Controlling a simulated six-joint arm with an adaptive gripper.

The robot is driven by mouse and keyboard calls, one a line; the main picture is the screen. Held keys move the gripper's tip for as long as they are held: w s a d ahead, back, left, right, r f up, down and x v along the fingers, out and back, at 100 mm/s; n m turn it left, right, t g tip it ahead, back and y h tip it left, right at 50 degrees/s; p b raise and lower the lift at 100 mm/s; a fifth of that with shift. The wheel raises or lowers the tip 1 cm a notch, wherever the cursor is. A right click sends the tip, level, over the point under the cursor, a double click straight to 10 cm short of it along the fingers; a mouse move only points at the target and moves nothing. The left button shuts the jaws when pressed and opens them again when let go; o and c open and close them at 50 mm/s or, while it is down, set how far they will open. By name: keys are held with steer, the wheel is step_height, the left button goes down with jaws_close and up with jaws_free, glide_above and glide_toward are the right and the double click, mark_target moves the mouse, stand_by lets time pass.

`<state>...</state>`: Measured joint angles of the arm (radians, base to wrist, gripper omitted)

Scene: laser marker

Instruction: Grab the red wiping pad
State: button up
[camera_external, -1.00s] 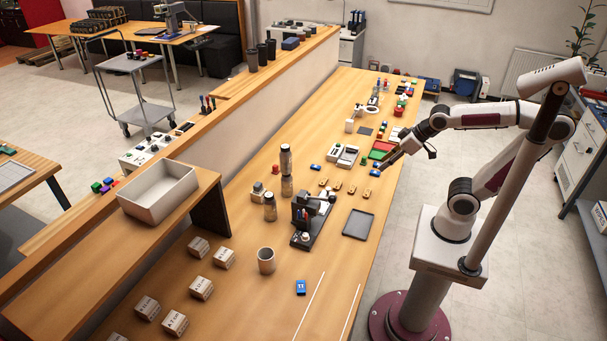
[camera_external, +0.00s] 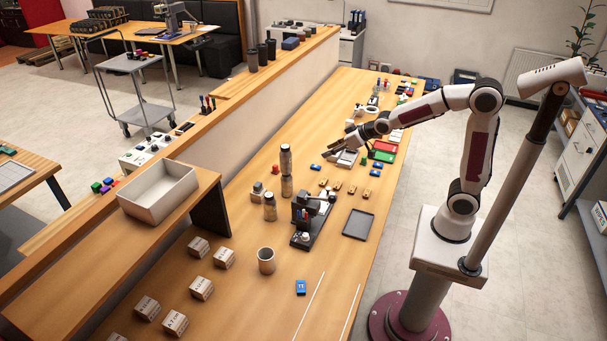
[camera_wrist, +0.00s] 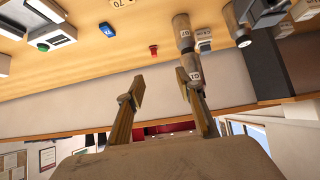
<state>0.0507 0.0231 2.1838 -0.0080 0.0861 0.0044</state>
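A flat red piece (camera_external: 385,146) lies beside a green one (camera_external: 382,156) on the bench, right of my gripper in the external view; I cannot tell if it is the wiping pad. A small red object (camera_external: 276,170) stands on the bench left of my gripper, and what looks like the same one shows in the wrist view (camera_wrist: 153,50), beyond the fingertips. My gripper (camera_external: 328,154) is above the bench near the grey-white boxes. In the wrist view my gripper (camera_wrist: 160,82) has its two fingers apart with nothing between them.
Grey-white boxes (camera_external: 345,158) stand below my gripper. Stacked cylinders (camera_external: 286,170) rise to its left and show close beyond the right finger in the wrist view (camera_wrist: 186,45). A blue piece (camera_external: 315,167) and several small yellow-brown pieces (camera_external: 351,189) lie nearby. A dark tray (camera_external: 358,225) lies nearer.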

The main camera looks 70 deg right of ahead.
steer(key=w+d+f+t, duration=0.2)
steer(key=w+f, duration=0.4)
steer(key=w, duration=0.5)
steer(key=t, duration=0.2)
glide_toward(277, 166)
steer(key=shift+w+r+h, duration=0.3)
steer(key=shift+w, duration=0.05)
steer(key=shift+x, duration=1.3)
steer(key=shift+a+f, duration=0.1)
steer(key=shift+f+x, duration=0.25)
steer(key=shift+x, duration=2.25)
steer(key=shift+a, duration=0.1)
